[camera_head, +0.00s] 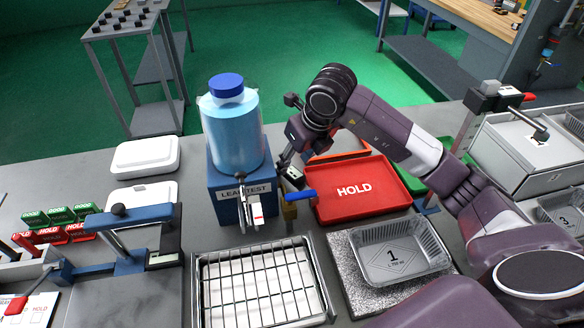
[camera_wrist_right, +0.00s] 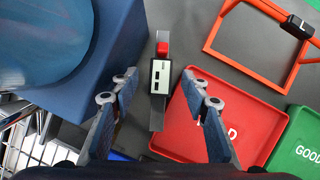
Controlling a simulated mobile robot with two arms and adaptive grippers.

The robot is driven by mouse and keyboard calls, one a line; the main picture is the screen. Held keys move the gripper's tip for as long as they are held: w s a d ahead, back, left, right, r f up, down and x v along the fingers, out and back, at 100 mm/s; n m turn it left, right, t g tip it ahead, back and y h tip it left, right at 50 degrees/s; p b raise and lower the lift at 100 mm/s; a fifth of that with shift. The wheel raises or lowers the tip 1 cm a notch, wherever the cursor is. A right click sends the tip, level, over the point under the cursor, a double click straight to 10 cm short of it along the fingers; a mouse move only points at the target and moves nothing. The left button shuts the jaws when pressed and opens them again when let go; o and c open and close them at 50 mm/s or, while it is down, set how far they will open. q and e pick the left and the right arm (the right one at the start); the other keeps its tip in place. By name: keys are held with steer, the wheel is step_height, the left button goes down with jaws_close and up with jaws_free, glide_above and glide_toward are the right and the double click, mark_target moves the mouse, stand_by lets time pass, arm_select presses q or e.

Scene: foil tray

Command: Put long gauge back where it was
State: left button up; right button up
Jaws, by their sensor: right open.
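A slim grey gauge with a small display and a red end (camera_wrist_right: 160,78) stands or lies between my right gripper's fingers in the right wrist view; I take it to be the long gauge. It also shows in the head view as a small pale display (camera_head: 294,174), partly hidden by the gripper. My right gripper (camera_wrist_right: 157,105) is open, with one finger on each side of the gauge and gaps to both. In the head view the right gripper (camera_head: 292,158) is beside the blue LEAK TEST block (camera_head: 228,205). My left gripper is not in view.
A red HOLD tray (camera_head: 390,190) lies right of the block, with a green tray (camera_head: 436,177) behind. A wire rack (camera_head: 199,290) and foil tray 1 (camera_head: 437,248) are in front. A blue-capped bottle (camera_head: 230,130) stands on the block.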

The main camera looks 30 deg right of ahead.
mark_target(302, 186)
steer(key=v, duration=0.7)
steer(key=shift+r+b, duration=0.3)
steer(key=shift+b, duration=0.05)
steer(key=shift+s, duration=0.15)
